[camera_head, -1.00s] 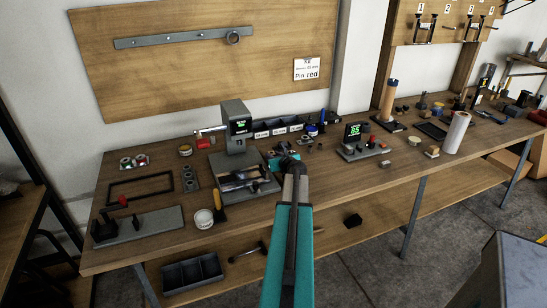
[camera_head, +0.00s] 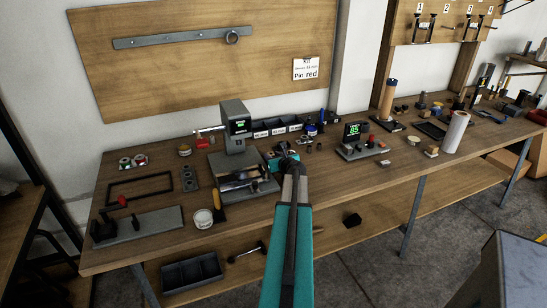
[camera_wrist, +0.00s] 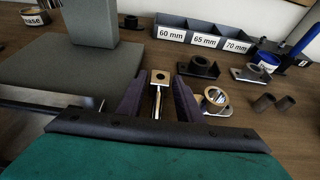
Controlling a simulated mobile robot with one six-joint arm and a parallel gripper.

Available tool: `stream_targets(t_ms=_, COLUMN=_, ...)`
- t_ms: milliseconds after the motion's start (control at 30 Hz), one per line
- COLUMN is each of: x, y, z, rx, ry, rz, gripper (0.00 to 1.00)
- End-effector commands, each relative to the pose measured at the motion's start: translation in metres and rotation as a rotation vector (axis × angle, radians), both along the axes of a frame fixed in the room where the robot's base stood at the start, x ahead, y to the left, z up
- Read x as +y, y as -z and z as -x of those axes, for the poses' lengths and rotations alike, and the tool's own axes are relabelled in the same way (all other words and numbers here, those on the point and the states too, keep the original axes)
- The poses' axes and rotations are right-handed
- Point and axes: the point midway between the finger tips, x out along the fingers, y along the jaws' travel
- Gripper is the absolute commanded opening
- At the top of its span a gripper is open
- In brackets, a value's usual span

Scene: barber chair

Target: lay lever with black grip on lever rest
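My gripper (camera_wrist: 158,95) is low over the bench, just right of the grey press. Its two dark fingers stand apart with a gap between them. A pale metal piece with a holed square head (camera_wrist: 160,77) and a thin rod shows in the gap; I see no clear finger contact on it. The rod's near end is hidden by the gripper body. In the head view my gripper (camera_head: 283,152) is small beside the press. A dark-ended bar (camera_head: 246,252) lies on the lower shelf; I cannot tell whether it is the black-grip lever. I cannot identify the lever rest with certainty.
The press (camera_head: 236,130) and its grey base stand to the left. Labelled bins (camera_wrist: 203,40) stand behind my gripper. A metal ring (camera_wrist: 215,98), dark flanged parts (camera_wrist: 200,66) and two small tubes (camera_wrist: 262,102) sit to the right. A grey plate (camera_head: 155,222) lies at the bench's left.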

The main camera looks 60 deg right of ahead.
Motion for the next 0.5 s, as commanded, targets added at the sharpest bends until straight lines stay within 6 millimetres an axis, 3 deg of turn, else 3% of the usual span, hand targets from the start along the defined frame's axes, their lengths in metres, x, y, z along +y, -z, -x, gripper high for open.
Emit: stream_targets(t_ms=500, x=0.025, y=-0.014, z=0.031, rx=0.001, ry=0.0, rz=0.001, gripper=0.32)
